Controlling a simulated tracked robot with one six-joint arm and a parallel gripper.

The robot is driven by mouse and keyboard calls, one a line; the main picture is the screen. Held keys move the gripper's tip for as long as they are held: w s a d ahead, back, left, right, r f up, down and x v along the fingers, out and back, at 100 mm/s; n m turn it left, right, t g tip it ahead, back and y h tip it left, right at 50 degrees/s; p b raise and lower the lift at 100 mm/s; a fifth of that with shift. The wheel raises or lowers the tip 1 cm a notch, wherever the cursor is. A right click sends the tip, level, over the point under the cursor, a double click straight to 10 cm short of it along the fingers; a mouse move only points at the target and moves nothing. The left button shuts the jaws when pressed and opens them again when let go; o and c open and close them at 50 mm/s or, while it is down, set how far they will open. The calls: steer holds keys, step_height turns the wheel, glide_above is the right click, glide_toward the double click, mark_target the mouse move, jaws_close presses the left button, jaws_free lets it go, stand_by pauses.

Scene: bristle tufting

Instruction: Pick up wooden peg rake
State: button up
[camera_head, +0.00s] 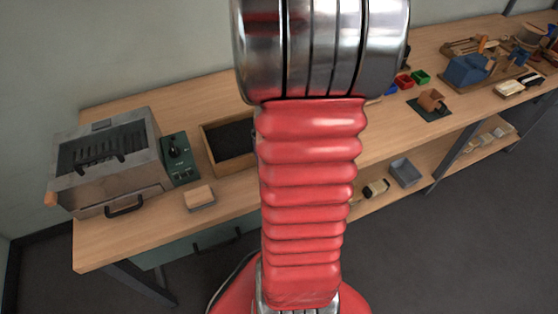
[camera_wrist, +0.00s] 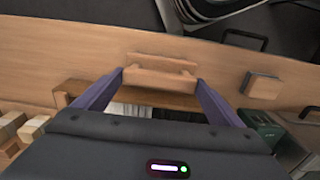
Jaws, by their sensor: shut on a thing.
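The wooden peg rake (camera_wrist: 160,81) shows in the wrist view as a pale wooden piece with a long bar, between the two purple fingers of my gripper (camera_wrist: 160,77). The fingertips press on its two ends, so my gripper is shut on it. It is over or close to the wooden bench top (camera_wrist: 60,45); I cannot tell whether it touches the bench. Its pegs cannot be made out. In the head view my red arm hides the gripper and the rake.
A wooden-walled tray (camera_head: 213,161) stands left of my arm, beside a green control box (camera_head: 178,158) and a metal machine (camera_head: 105,150). A small wooden block (camera_head: 199,196) lies near the front edge. Small bins (camera_head: 404,81) and a brown fixture (camera_head: 432,100) stand right.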

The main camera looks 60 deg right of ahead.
steer(key=shift+r, duration=0.1)
step_height(320, 180, up, 10)
stand_by(0.4)
stand_by(0.5)
